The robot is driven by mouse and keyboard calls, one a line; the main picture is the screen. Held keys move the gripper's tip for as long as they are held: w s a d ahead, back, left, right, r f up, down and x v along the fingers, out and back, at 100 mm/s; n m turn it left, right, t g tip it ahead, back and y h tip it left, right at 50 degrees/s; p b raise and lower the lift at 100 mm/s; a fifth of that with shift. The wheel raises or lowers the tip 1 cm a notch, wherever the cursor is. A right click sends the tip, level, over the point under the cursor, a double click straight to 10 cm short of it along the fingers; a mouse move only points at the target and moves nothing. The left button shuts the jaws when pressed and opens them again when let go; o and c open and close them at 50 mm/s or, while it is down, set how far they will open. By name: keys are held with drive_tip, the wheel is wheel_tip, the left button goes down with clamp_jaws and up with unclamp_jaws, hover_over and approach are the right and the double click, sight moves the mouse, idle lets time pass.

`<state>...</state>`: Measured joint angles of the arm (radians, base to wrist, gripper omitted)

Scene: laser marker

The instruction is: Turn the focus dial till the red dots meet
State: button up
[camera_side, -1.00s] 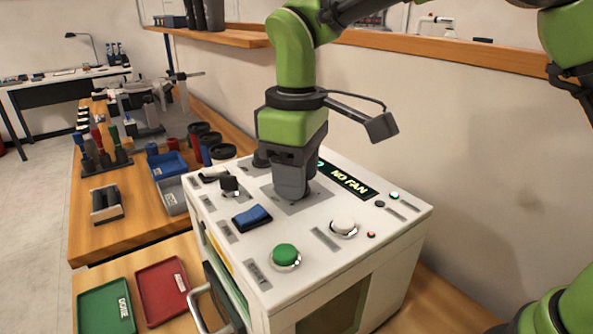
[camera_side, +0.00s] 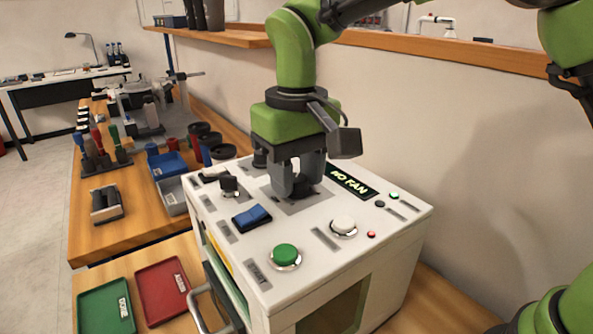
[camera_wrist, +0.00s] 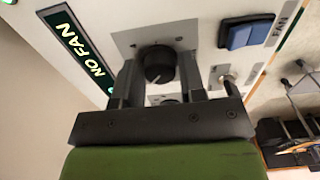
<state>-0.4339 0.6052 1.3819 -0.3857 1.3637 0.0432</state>
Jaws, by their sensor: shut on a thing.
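My gripper (camera_side: 296,188) points straight down at the top panel of the white laser marker (camera_side: 300,235). In the wrist view, a round black dial (camera_wrist: 157,62) with a pale pointer line sits on a grey plate between my two fingers (camera_wrist: 160,78). The fingers are shut on this dial, one on each side. In the side view the fingers mostly hide it. A lit display (camera_side: 348,181) beside it reads "NO FAN". The red dots are not visible in either view; only a small red light (camera_side: 371,235) shows on the panel.
Green (camera_side: 107,308) and red (camera_side: 164,291) trays lie at front left. The wall stands close behind.

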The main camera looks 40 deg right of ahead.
sight(300, 177)
idle(0.3)
drive_tip(key=o, duration=0.9)
drive_tip(key=shift+r, duration=0.15)
wheel_tip(300, 177, up, 10)
drive_tip(key=shift+f, duration=0.15)
drive_tip(key=s+d+r+m+t+y, duration=0.1)
drive_tip(key=s+d+r+t+y, duration=0.2)
drive_tip(key=s+d, duration=0.55)
drive_tip(key=s+d+f+m+t, duration=0.1)
drive_tip(key=s, duration=0.2)
drive_tip(key=s+d+f+m+t, duration=0.1)
drive_tip(key=s, duration=0.2)
drive_tip(key=s+d+f+m+t+h, duration=0.1)
drive_tip(key=s+d+f+t, duration=0.1)
drive_tip(key=s, duration=0.2)
